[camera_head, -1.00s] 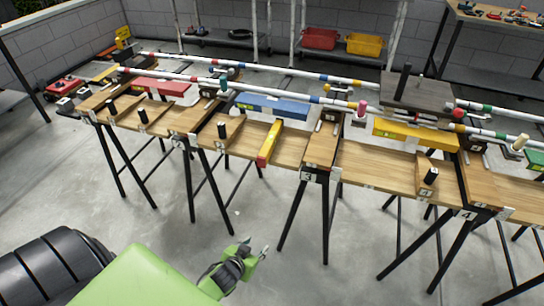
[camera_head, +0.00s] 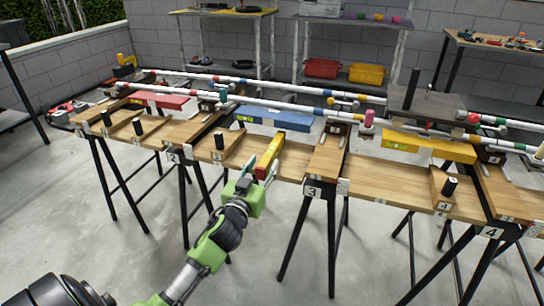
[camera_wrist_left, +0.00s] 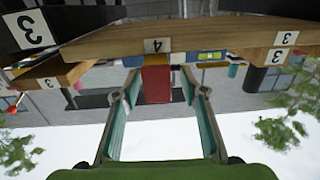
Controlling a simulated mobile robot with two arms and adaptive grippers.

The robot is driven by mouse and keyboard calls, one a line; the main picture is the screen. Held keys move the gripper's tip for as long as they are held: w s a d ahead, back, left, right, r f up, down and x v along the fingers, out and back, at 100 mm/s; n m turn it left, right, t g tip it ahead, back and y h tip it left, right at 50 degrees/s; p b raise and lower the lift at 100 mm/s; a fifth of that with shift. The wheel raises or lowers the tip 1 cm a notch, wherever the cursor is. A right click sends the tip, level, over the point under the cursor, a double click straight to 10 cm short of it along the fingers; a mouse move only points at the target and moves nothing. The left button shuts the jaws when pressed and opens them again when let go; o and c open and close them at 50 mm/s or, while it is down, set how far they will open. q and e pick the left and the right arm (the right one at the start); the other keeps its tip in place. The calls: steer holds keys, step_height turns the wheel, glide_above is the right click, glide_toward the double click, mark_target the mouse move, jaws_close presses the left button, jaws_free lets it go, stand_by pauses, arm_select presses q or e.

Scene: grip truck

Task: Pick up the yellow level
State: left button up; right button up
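A long yellow level (camera_head: 270,150) with a red end lies on the wooden bench, its red end sticking out past the front edge. My left gripper (camera_head: 258,176) is at the front edge, just short of the red end. In the left wrist view the gripper (camera_wrist_left: 158,88) is open, and the red end of the level (camera_wrist_left: 156,84) shows between its fingers with gaps on both sides. Most of the level is hidden behind that end there. My right gripper is not in view.
The wooden bench (camera_head: 385,185) has dividers and short black posts. A blue bar (camera_head: 274,118) and a red bar (camera_head: 160,100) lie further back. Striped poles (camera_head: 270,85) run behind them. Black trestle legs (camera_head: 332,240) stand below the front edge. The floor in front is open.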

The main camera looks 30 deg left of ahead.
mark_target(270, 151)
arm_select(q)
steer(key=shift+x, duration=1.15)
steer(key=x, duration=0.3)
steer(key=b+x, duration=0.1)
steer(key=shift+w+r, duration=0.15)
steer(key=shift+r, duration=0.1)
steer(key=shift+w, duration=0.2)
steer(key=shift+r, duration=0.1)
jaws_close()
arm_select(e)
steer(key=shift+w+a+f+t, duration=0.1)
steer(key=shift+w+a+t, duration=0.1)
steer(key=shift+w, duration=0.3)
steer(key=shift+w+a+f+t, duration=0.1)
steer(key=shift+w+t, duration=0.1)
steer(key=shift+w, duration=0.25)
